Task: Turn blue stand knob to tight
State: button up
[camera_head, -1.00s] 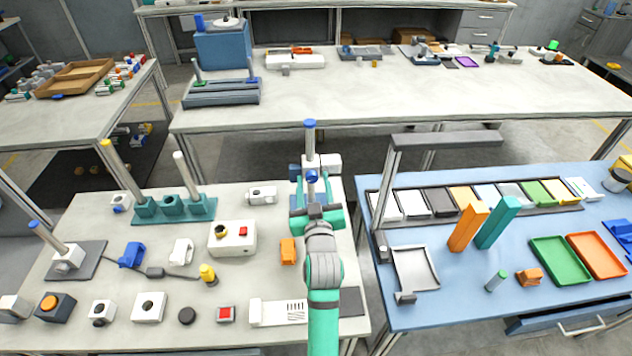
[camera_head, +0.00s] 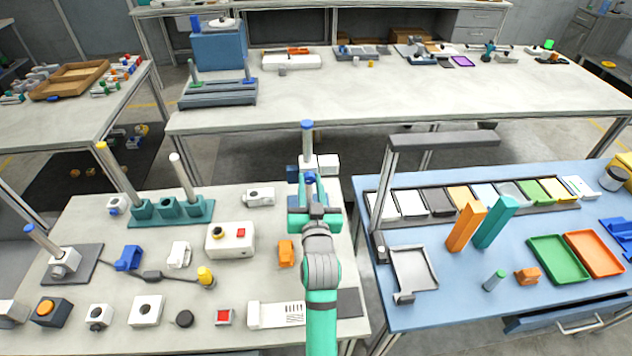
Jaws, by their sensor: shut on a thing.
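The blue stand has a grey upright post (camera_head: 307,148) with a blue cap, near the back right of the left workbench. Its small blue knob (camera_head: 310,179) faces me, low on the post. My gripper (camera_head: 311,196) is right at the knob and shut on it, with the teal arm reaching in from the bottom of the picture. My gripper and wrist hide the lower part of the stand and most of the grip. The knob's exact angle is too small to tell.
White blocks (camera_head: 328,164) are beside the stand. An orange part (camera_head: 286,253) lies left of my arm, and a white box with a red button (camera_head: 231,240) stands farther left. A gap separates this bench from the blue-topped table (camera_head: 460,290) at right.

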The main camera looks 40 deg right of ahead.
jog(key=m, duration=0.5)
jog(key=shift+s+m, duration=0.15)
jog(key=shift+m, duration=0.15)
jog(key=shift+s+d+m, duration=0.1)
jog(key=shift+m, duration=0.5)
jog(key=shift+d, duration=0.1)
jog(key=o, duration=1.1)
jog(key=shift+c, duration=0.2)
jog(key=shift+a, duration=0.2)
jog(key=v, duration=1)
jog(key=shift+s, duration=0.3)
